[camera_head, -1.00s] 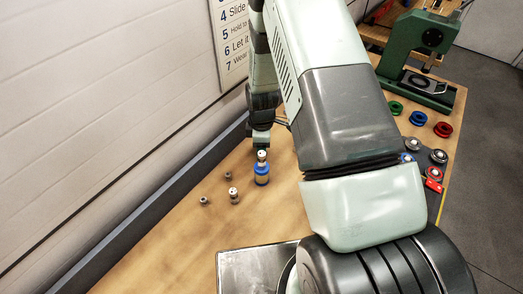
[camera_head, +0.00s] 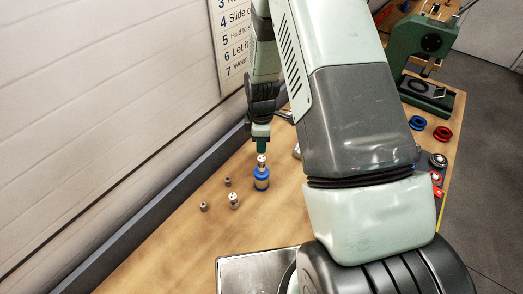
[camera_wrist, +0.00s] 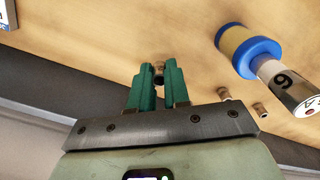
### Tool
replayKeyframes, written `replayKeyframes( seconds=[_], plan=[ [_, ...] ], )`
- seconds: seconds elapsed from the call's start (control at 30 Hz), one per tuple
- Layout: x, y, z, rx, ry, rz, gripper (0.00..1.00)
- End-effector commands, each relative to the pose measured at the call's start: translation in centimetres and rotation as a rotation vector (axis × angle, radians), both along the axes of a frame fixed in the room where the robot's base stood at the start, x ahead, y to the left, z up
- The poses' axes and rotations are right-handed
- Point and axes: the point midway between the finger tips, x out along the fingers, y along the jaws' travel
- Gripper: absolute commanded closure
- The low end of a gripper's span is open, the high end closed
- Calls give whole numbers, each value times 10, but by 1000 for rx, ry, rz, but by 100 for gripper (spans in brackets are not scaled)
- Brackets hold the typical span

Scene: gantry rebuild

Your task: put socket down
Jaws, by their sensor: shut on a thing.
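My gripper (camera_wrist: 158,78) is shut on a small metal socket (camera_wrist: 158,68), which shows between the green fingertips in the wrist view. In the head view my gripper (camera_head: 261,145) points down, behind the blue-banded cylinder (camera_head: 261,181) in the picture. I cannot make out the held socket there, nor whether it touches the bench.
The blue-banded cylinder, with a pale top, stands close to my gripper. A smaller pale-topped metal piece (camera_head: 234,200) stands near the sockets. A dark rail (camera_head: 160,205) runs along the wall side. Blue (camera_head: 417,122) and red (camera_head: 442,133) rings lie far right. The near left bench is clear.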

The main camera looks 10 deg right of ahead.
Motion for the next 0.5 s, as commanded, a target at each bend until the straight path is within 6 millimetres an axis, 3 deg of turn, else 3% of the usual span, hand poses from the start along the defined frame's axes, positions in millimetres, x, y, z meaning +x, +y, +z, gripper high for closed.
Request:
replayKeyframes(
  seconds=[0.1,0.27,0.5],
  plan=[
    [1,0,26,0,-3,-1,100],
    [-2,6,48,1,-1,-3,100],
    [-34,58,58,-2,1,-59,100]
  ],
)
